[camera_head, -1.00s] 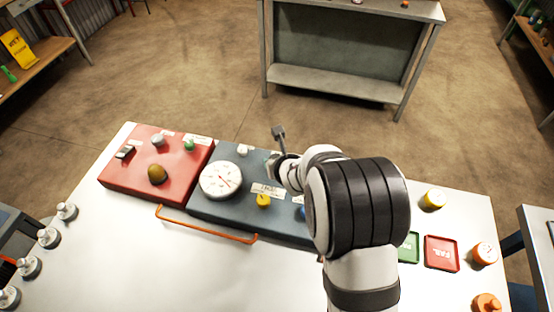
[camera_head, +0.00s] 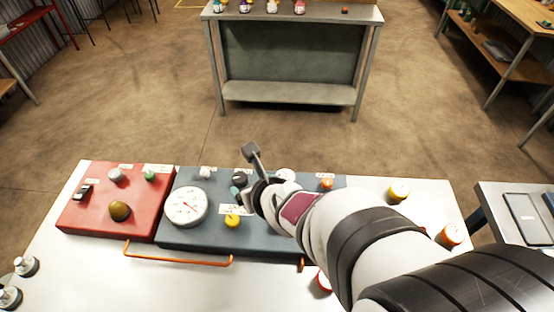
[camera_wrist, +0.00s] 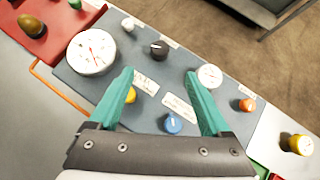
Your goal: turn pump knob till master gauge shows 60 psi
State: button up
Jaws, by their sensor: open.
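A blue-grey panel (camera_head: 190,237) lies on the white table. It carries a large white gauge (camera_head: 186,207) with a red needle, also in the wrist view (camera_wrist: 92,52); its reading is too small to tell. A smaller white gauge (camera_wrist: 209,76) is at right. A black knob (camera_wrist: 159,49), yellow knob (camera_wrist: 130,95), blue knob (camera_wrist: 173,123), orange knob (camera_wrist: 247,105) and small white knob (camera_wrist: 128,24) stand on it. Labels are unreadable, so I cannot tell which is the pump knob. My gripper (camera_wrist: 160,76) is open and empty above the panel, the black knob showing beyond its fingertips.
A red panel (camera_head: 88,213) with several controls adjoins on the left. An orange handle (camera_head: 178,259) runs along the front. A grey bench (camera_head: 290,90) stands behind, across open floor.

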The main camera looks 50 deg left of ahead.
aim_at(237, 181)
jog(key=shift+v, duration=0.85)
